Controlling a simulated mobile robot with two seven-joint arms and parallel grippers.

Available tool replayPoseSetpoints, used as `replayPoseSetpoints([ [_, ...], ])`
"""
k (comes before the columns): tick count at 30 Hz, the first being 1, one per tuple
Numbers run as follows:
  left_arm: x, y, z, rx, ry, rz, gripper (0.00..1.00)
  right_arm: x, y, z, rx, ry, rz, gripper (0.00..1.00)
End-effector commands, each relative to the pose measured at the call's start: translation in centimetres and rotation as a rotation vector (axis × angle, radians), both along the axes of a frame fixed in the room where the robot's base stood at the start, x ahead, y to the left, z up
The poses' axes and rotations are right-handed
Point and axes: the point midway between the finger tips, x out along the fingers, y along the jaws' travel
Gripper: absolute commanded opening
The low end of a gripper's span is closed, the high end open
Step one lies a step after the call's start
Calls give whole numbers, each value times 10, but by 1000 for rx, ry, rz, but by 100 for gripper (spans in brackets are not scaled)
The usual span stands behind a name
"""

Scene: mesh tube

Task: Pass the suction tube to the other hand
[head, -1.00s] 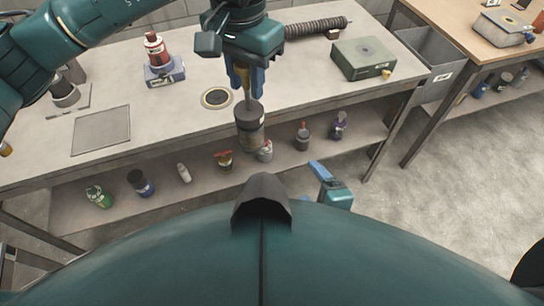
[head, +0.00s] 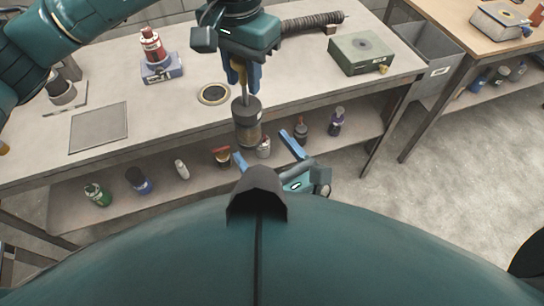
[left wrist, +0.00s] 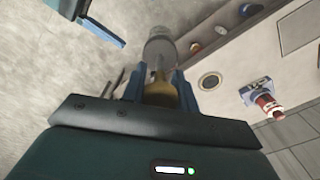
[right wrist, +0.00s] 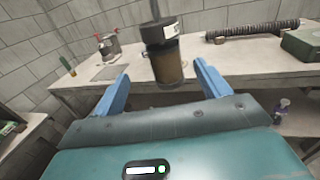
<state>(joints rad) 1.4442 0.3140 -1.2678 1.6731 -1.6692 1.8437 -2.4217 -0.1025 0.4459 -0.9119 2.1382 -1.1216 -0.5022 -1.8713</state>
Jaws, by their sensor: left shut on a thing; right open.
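The suction tube (head: 247,125) hangs upright below my left gripper (head: 247,80). It has a yellowish top, a thin rod, a dark collar and a brownish see-through lower cylinder. My left gripper is shut on its upper part, which also shows in the left wrist view (left wrist: 158,50). My right gripper (head: 266,154) is open below the tube's lower end, its blue fingers spread. In the right wrist view the tube (right wrist: 167,65) stands between and beyond the open fingers (right wrist: 161,80), with no contact visible. The right gripper's base is partly hidden by my body in the head view.
Open floor lies at the right.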

Motion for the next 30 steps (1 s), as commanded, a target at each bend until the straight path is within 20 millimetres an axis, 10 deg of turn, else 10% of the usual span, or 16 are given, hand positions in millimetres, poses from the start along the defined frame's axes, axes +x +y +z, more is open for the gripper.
replayPoseSetpoints([
  [15,0,0,0,-1,-1,0,0,78,44,1,3,1,0,75],
  [30,0,0,0,-1,-1,0,0,88,50,0,3,3,0,73],
])
